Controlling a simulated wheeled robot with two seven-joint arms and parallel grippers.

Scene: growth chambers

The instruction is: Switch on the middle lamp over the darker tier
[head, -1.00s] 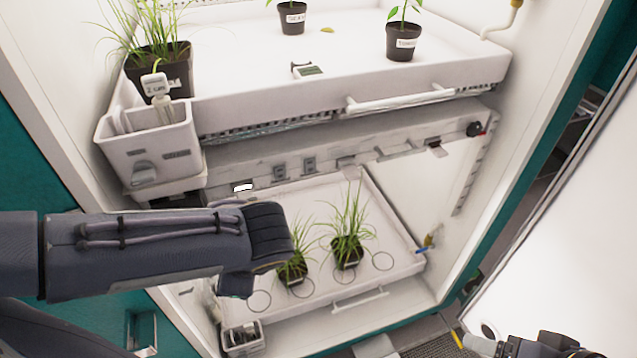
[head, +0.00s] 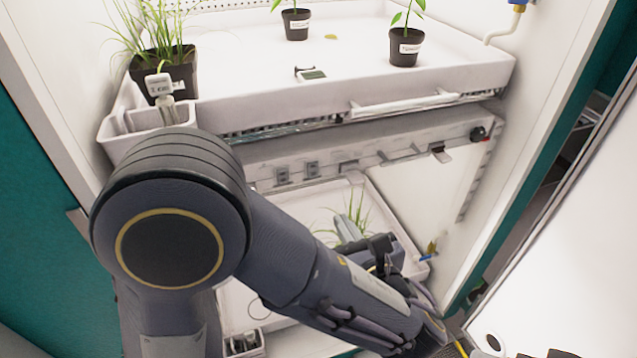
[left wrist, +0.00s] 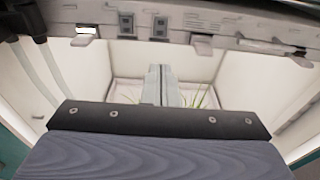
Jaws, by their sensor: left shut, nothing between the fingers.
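A grey rail (head: 375,160) runs under the upper tray, above the lower tier (head: 417,270). It carries two small grey switch plates (head: 297,172) and several protruding tabs, one central (head: 348,166) and one further right (head: 437,150). In the left wrist view a bright white tab (left wrist: 84,31) is at the rail's left, then the switch plates (left wrist: 143,25) and a grey tab (left wrist: 202,41). My left gripper (head: 347,228) is shut and empty, below and in front of the rail, apart from it. Its fingers also show in the left wrist view (left wrist: 158,84). My right gripper is not clearly visible.
The upper tray (head: 300,95) holds several potted plants and has a white front bar (head: 405,104). Grass (head: 357,212) grows on the lower tier, partly hidden by my left arm. A white door stands open at right.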

